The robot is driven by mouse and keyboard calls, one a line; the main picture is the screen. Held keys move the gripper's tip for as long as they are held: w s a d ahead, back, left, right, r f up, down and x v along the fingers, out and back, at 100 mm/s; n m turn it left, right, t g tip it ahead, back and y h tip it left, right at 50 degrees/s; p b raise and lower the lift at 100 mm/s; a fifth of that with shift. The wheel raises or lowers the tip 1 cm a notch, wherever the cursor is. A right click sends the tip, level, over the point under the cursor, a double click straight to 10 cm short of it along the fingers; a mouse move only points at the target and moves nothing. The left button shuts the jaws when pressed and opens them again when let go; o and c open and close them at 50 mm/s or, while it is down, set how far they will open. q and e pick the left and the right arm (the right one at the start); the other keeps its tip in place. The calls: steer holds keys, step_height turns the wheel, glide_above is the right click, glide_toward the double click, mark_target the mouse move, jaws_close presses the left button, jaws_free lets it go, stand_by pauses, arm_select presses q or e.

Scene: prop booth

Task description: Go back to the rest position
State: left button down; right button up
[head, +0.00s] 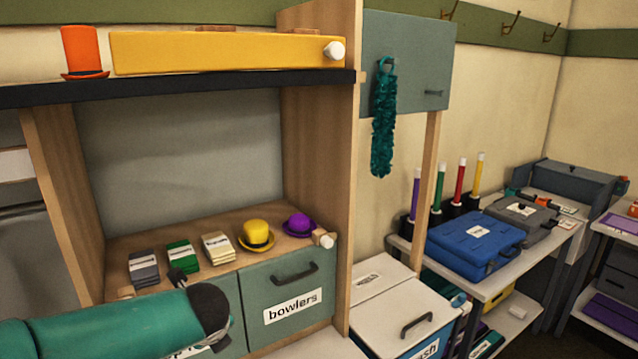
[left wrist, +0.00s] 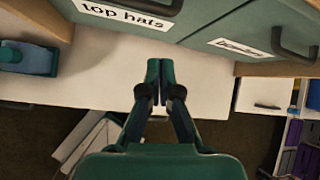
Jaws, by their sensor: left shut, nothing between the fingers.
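My left gripper (left wrist: 154,82) shows in the left wrist view with its two teal fingertips together and nothing between them. It is over the pale bench surface (left wrist: 215,97), in front of the drawer labelled top hats (left wrist: 125,14), and looks apart from it. In the head view my teal left arm comes in from the lower left and covers part of that drawer's front. My fingertips cannot be made out clearly there. My right gripper is in neither view.
The bowlers drawer (head: 293,304) is shut. A white bin (head: 405,318) stands to the right, near a table with a blue case (head: 475,243). A teal boa (head: 383,125) hangs above.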

arm_select(q)
steer(key=s+d+f+n+g+h, duration=0.2)
steer(key=s+d+f+n, duration=0.15)
steer(key=f, duration=0.45)
steer(key=s+d+f+n+g+h, duration=0.1)
steer(key=s+d+f+n, duration=0.2)
steer(key=f, duration=0.5)
steer(key=s+d+f+n+g+h, duration=0.1)
steer(key=s+f+n+g+h, duration=0.1)
steer(key=s+f+n, duration=0.45)
steer(key=s+d+f+n+g+h, duration=0.1)
steer(key=s+f+n+h, duration=0.1)
steer(key=s+f+n, duration=1.2)
steer(key=shift+f+n+g, duration=0.25)
steer(key=shift+n+g, duration=0.05)
steer(key=shift+n, duration=0.8)
steer(key=shift+d, duration=0.15)
